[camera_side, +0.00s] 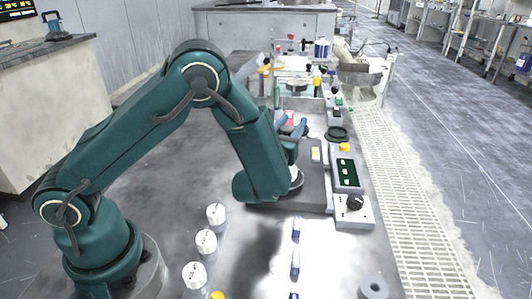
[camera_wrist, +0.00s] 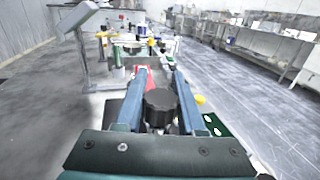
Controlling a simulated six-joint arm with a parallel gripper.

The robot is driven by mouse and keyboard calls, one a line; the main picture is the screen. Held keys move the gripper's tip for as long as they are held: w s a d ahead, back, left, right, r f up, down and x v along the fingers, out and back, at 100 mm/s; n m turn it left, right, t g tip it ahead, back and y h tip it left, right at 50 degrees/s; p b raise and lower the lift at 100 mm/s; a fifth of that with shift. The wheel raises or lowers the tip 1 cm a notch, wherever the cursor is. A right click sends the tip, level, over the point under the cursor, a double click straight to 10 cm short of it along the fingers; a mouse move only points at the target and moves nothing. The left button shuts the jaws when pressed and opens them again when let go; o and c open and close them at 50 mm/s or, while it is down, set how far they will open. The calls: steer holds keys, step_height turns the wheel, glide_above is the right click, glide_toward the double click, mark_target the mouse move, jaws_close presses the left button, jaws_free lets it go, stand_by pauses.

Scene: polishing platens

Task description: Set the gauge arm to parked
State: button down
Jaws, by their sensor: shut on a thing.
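My gripper (camera_side: 293,129) reaches low over the bench, its two blue fingers pointing away from the arm. In the wrist view my gripper (camera_wrist: 158,74) has a dark ribbed knob (camera_wrist: 160,106) between its fingers, which close on its sides. The knob is hidden by the arm in the side view. A red piece (camera_wrist: 140,80) shows just beyond the left finger, partly covered by it. I cannot make out the gauge arm itself or its parked mark.
A control box with a black dial (camera_side: 355,202) and a green-faced panel (camera_side: 346,173) stand to the right of my gripper. Bottles and fixtures crowd the bench beyond.

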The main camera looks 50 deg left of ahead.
stand_by(0.6)
steer(key=s+a+m+t+h, duration=0.1)
steer(key=h, duration=0.1)
steer(key=s+a+m+h, duration=0.1)
steer(key=m+h, duration=0.1)
steer(key=shift+a+t, duration=0.2)
steer(key=shift+t, duration=0.2)
steer(key=shift+d, duration=0.1)
steer(key=c, duration=0.5)
jaws_free()
steer(key=shift+s, duration=0.1)
